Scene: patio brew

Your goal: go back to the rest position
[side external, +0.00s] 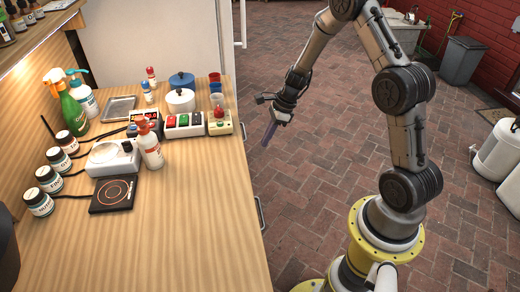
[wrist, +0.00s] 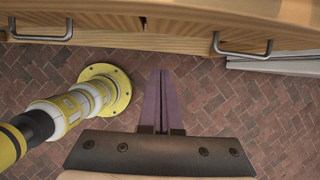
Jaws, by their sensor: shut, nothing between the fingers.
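My gripper (side external: 270,130) hangs in the air to the right of the wooden counter (side external: 200,215) in the side view, over the brick floor. Its purple fingers point down. In the wrist view my gripper (wrist: 160,78) shows its two fingers side by side, closed together with nothing between them. The fingertips are near the counter's front edge in that view, apart from it. My arm reaches up from its yellow base and bends over to the left.
On the counter are a balance (side external: 112,157), a dark hot plate (side external: 112,194), a red-capped bottle (side external: 150,148), several jars and a green spray bottle (side external: 72,112). Drawer handles (wrist: 243,48) stick out from the counter front. The brick floor (side external: 310,190) is open around my gripper.

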